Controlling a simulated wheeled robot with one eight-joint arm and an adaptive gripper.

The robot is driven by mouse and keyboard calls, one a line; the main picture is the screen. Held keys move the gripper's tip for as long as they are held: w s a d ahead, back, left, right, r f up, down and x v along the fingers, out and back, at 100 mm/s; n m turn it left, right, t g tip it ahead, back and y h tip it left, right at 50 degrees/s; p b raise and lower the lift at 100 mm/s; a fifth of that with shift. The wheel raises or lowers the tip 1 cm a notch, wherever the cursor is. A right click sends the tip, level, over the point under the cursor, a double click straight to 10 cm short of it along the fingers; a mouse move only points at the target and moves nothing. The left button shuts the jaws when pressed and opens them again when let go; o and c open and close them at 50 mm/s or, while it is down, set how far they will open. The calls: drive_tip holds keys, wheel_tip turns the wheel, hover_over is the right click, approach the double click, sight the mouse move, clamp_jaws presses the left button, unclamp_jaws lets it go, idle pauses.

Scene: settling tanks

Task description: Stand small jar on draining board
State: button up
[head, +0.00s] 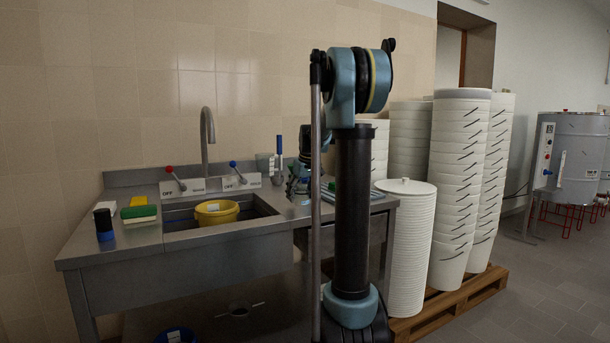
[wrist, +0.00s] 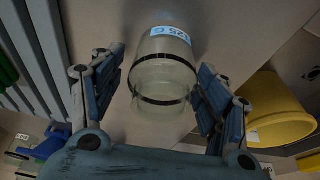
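The small jar (wrist: 163,80) is clear glass with dark bands and a pale blue label, and shows in the wrist view between my fingers. My gripper (wrist: 160,88) is open, with one finger on each side of the jar. A narrow gap shows on the left; on the right I cannot tell whether the finger touches. In the head view my gripper (head: 298,186) is low over the steel counter right of the sink, partly behind my arm, and I cannot make out the jar there. The ribbed draining board (wrist: 44,62) is at the left in the wrist view.
A yellow bowl (head: 217,212) sits in the sink (head: 180,224); it also shows in the wrist view (wrist: 268,112). A blue-handled brush (head: 279,146) stands behind the gripper. White bucket stacks (head: 405,250) stand right.

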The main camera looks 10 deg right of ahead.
drive_tip(key=v, duration=1.6)
drive_tip(key=shift+d+r, duration=0.2)
drive_tip(key=shift+d, duration=0.1)
drive_tip(key=s+a+f+m, duration=0.1)
drive_tip(key=s+f+m, duration=0.1)
drive_tip(key=s+f, duration=1.4)
drive_tip(key=s+a+f+m+g+h, duration=0.1)
drive_tip(key=s+f+m, duration=0.1)
drive_tip(key=s+f, duration=1.5)
drive_tip(key=s, duration=0.7)
drive_tip(key=shift+s+f, duration=0.2)
drive_tip(key=shift+f, duration=0.15)
drive_tip(key=shift+w, duration=0.1)
drive_tip(key=shift+w+a+f, duration=0.1)
drive_tip(key=shift+w+f, duration=0.1)
drive_tip(key=shift+w, duration=0.15)
